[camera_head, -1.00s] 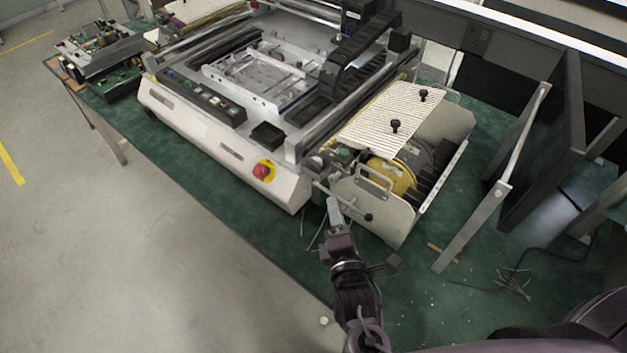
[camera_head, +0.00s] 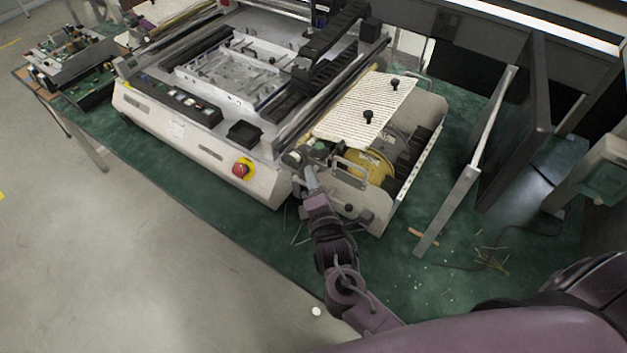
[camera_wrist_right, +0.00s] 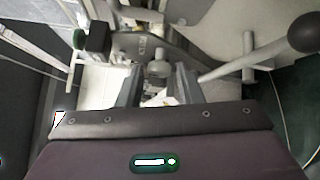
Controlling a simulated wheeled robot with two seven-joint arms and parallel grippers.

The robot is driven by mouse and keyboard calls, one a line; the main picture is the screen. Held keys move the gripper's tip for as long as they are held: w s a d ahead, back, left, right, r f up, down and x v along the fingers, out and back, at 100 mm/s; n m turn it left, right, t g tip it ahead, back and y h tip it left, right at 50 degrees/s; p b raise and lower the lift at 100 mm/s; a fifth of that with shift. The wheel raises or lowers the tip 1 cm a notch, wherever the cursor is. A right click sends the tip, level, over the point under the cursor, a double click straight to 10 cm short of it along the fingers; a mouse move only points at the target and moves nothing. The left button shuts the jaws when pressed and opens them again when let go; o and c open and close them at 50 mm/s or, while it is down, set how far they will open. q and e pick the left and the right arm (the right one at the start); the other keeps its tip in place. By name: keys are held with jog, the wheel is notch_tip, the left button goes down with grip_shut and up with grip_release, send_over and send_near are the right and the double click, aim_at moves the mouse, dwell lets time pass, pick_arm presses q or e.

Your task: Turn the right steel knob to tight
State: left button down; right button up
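In the right wrist view, a small round light-grey steel knob (camera_wrist_right: 158,68) shows between the fingertips of my right gripper (camera_wrist_right: 158,84). The two fingers stand apart, one on each side of it, and I cannot tell whether they touch it. In the head view, my right gripper (camera_head: 311,180) is at the front right corner of the machine (camera_head: 270,190), beside the feeder unit's metal side plate (camera_head: 362,214). The steel knob is too small or hidden to make out there. My left gripper is not in view.
The feeder has a yellow reel (camera_head: 376,168), a ribbed cover (camera_head: 362,100) with black knobs, and a metal handle (camera_head: 350,170). A black ball-ended lever (camera_wrist_right: 308,32) is at right in the wrist view. A red emergency button (camera_head: 242,169) is to the left.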

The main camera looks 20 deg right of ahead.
grip_shut()
pick_arm(q)
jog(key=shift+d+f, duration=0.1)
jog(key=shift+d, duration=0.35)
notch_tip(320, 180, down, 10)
jog(key=b, duration=1)
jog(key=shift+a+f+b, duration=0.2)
jog(key=shift+b, duration=0.1)
pick_arm(e)
jog(key=shift+w+a+f+m+t+h, duration=0.1)
jog(key=shift+f+m+t+h, duration=0.15)
jog(key=shift+m+t+h, duration=0.55)
jog(key=shift+f+m+t+h, duration=0.2)
jog(key=shift+m+t+h, duration=0.15)
jog(key=shift+m+t, duration=0.95)
jog(key=shift+w+a+f+m+t+h, duration=0.1)
jog(key=shift+f+m+t+h, duration=0.3)
jog(key=shift+m, duration=1.2)
jog(key=shift+r, duration=0.15)
jog(key=shift+o, duration=1.7)
grip_release()
jog(key=shift+r, duration=0.1)
